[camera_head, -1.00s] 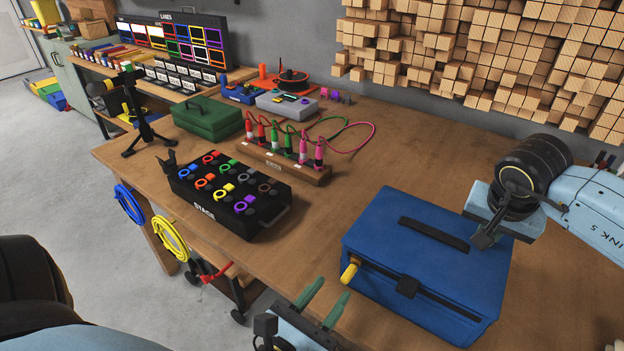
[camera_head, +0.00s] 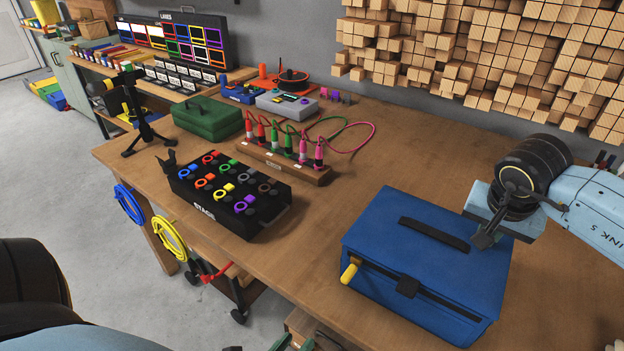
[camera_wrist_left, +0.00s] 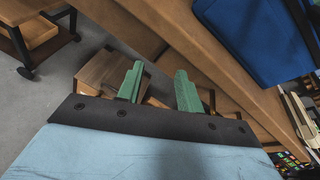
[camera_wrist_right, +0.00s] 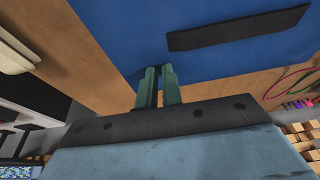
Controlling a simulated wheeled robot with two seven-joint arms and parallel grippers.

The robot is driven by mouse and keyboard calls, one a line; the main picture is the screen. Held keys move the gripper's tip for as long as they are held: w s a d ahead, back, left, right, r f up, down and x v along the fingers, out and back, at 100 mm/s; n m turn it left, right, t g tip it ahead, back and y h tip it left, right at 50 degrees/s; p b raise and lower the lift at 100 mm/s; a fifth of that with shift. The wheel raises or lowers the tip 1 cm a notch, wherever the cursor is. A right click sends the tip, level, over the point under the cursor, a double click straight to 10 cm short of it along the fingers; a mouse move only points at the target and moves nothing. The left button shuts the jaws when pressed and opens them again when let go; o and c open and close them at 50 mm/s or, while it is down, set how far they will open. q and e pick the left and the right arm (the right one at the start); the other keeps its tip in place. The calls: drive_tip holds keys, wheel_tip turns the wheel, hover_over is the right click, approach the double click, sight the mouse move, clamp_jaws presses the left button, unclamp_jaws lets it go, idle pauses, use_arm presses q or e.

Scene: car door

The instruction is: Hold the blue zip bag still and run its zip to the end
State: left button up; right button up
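The blue zip bag (camera_head: 430,235) lies on the bench at the right, with a dark strap on its top. A yellow zip pull (camera_head: 349,272) sticks out at the left end. My right gripper (camera_head: 484,239) is at the bag's right edge; in the right wrist view its fingers (camera_wrist_right: 159,85) are nearly together, closed on that edge. My left gripper (camera_wrist_left: 159,88) is open and empty, below and left of the bag, beside the bench edge.
The black stage box (camera_head: 230,195) with coloured rings stands left of the bag. A wooden block with coloured plugs (camera_head: 283,165) is behind it. Blue and yellow cable coils (camera_head: 170,240) hang at the bench's front edge. The bench between bag and wall is clear.

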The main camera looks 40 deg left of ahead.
use_arm(q)
drive_tip(key=f, duration=0.1)
drive_tip(key=a+f+n+g, duration=0.1)
drive_tip(key=f, duration=0.1)
drive_tip(key=f+n, duration=0.1)
drive_tip(key=shift+s+a+f, duration=0.2)
drive_tip(key=shift+a+f, duration=0.05)
drive_tip(key=shift+f, duration=0.05)
drive_tip(key=shift+r, duration=0.1)
drive_tip(key=m+t+h, duration=0.1)
drive_tip(key=m+t, duration=0.4)
drive_tip(key=m, duration=0.3)
approach(344, 282)
drive_tip(key=w, duration=1.1)
drive_tip(key=shift+w+a+r, duration=0.15)
clamp_jaws()
